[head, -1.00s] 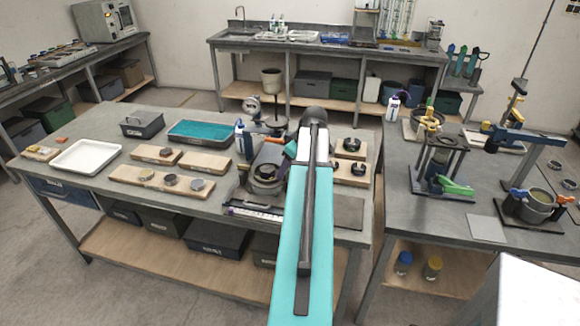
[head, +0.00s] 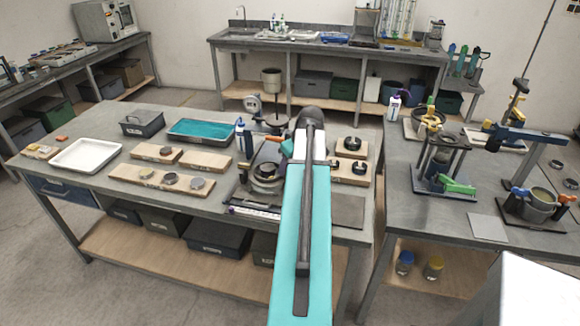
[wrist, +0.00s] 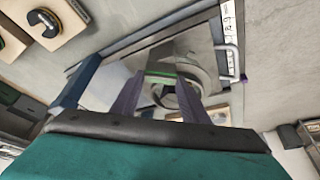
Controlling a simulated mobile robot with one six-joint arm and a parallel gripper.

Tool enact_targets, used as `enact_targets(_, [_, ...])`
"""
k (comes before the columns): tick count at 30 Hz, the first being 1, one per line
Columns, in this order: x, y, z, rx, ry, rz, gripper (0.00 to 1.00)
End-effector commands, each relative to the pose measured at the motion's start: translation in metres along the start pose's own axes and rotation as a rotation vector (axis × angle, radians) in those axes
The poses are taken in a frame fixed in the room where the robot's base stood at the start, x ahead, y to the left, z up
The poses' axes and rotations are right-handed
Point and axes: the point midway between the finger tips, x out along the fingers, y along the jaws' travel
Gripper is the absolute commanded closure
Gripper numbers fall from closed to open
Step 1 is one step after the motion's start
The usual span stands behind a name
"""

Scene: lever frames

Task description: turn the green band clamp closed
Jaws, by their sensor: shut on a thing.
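In the wrist view, my gripper (wrist: 161,80) has its two purple-grey fingers on either side of a narrow green bar (wrist: 160,73), which I take to be part of the green band clamp. The gripper is shut on it. A round grey ring (wrist: 178,92) shows beyond the fingers, on a flat metal plate (wrist: 150,56). In the head view, my arm hides the gripper and the green bar. The round fixture (head: 266,170) stands just left of my arm on the near table. How far the band is closed cannot be told.
Wooden blocks with round parts (head: 162,179) lie left of the fixture, and others (head: 350,172) right of my arm. The right table (head: 430,215) holds other clamps, one with a green lever (head: 458,187).

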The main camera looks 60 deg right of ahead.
Motion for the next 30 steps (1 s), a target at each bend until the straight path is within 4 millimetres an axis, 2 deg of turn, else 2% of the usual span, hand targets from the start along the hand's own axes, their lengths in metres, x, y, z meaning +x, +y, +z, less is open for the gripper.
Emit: enact_targets(30, [0.0027, -0.0055, -0.0065, 0.718, 0.001, 0.299, 0.82])
